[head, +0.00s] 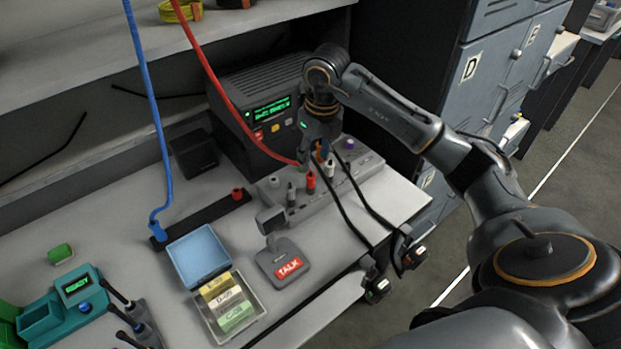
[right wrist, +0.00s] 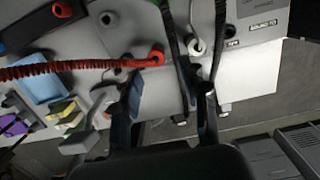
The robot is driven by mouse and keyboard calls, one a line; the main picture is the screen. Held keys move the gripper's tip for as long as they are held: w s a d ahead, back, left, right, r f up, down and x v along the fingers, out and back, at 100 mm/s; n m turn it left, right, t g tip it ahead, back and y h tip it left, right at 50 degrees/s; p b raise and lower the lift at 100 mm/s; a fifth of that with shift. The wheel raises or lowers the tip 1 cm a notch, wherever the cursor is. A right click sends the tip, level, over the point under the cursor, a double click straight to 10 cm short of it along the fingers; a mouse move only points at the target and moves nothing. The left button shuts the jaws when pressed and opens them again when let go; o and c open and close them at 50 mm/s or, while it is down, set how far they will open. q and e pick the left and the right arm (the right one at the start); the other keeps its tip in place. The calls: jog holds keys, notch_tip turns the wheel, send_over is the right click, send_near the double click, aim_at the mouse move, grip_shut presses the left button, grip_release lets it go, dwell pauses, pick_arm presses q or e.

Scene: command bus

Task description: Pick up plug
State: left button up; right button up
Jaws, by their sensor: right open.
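A grey panel (head: 340,186) on the desk carries several plugs, including a red one (head: 311,182) and a white one (head: 329,167). The task does not say which plug is meant. My right gripper (head: 318,150) is above the panel's back edge, pointing down. In the right wrist view my right gripper (right wrist: 168,112) has its fingers apart, with a dark cable (right wrist: 173,50) showing between them; I see no grip on it. That view also shows a red plug (right wrist: 155,57) on a red cable and a white plug (right wrist: 197,45). My left gripper is not in view.
A black strip (head: 203,215) holds a blue cable's plug (head: 157,232) and a red socket. A radio unit (head: 262,110) stands behind the panel. Two black cables hang over the desk's front edge. A TALK pedal (head: 283,265) and a card box (head: 258,306) stand in front.

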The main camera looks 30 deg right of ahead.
aim_at(311, 176)
jog(key=f, duration=0.2)
jog(key=f+p, duration=0.1)
jog(key=f, duration=0.2)
jog(key=shift+w+a+f, duration=0.25)
jog(key=shift+a+f, duration=0.05)
jog(key=shift+a, duration=0.05)
jog(key=shift+f+p, duration=0.3)
jog(key=shift+f, duration=0.05)
jog(key=shift+c, duration=0.2)
jog(key=c, duration=0.9)
